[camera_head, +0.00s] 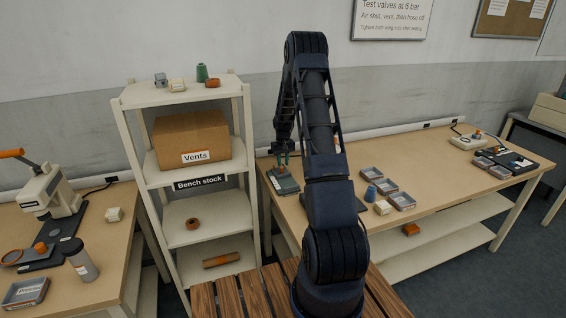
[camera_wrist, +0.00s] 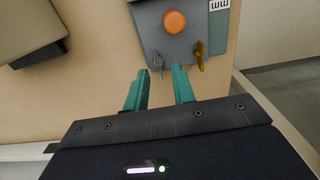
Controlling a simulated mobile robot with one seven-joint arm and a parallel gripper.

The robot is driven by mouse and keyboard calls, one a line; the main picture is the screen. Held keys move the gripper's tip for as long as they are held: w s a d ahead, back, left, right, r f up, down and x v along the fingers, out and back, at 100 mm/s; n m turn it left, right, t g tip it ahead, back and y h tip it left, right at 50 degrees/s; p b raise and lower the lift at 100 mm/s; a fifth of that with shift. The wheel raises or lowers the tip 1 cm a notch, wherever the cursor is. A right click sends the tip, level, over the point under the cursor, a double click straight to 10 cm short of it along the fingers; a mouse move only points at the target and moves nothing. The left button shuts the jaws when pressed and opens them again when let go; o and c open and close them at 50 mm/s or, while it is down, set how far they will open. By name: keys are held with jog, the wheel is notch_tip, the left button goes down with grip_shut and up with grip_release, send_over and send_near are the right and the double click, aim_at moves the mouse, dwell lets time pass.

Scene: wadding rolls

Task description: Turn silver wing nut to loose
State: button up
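The silver wing nut (camera_wrist: 157,62) is on the lower left edge of a grey fixture (camera_wrist: 203,15) in the wrist view. A brass-coloured wing nut (camera_wrist: 199,56) sits to its right, and a round orange knob (camera_wrist: 175,22) is above them. My gripper (camera_wrist: 160,75) has two teal fingers, spread apart and empty. In the picture, the silver wing nut appears between the fingertips; I cannot tell whether they touch it. In the head view, my gripper (camera_head: 281,160) is over the fixture (camera_head: 286,186) at the bench's left end; the wing nuts are too small to tell there.
The bench (camera_head: 440,190) holds small trays (camera_head: 402,201) and a blue cup (camera_head: 371,193) right of my arm. A shelf unit (camera_head: 183,99) with a cardboard box (camera_head: 193,138) stands close on the left. A dark-based box (camera_wrist: 30,30) is at the wrist view's upper left.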

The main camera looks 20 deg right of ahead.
notch_tip(320, 180, up, 11)
jog(key=shift+f, duration=0.15)
dwell(0.4)
jog(key=s+a+r+t, duration=0.1)
jog(key=s+a+r, duration=0.3)
jog(key=s+r, duration=0.75)
jog(key=s+a+r+t, duration=0.1)
jog(key=s+a+r, duration=0.3)
jog(key=s+r, duration=0.7)
jog(key=s+a+r+t, duration=0.1)
jog(key=s+a, duration=0.1)
jog(key=s, duration=1.1)
jog(key=s+a+r+t, duration=0.1)
jog(key=s+a+r, duration=0.1)
jog(key=s, duration=1.1)
jog(key=shift+a+t, duration=0.3)
jog(key=shift+a, duration=0.3)
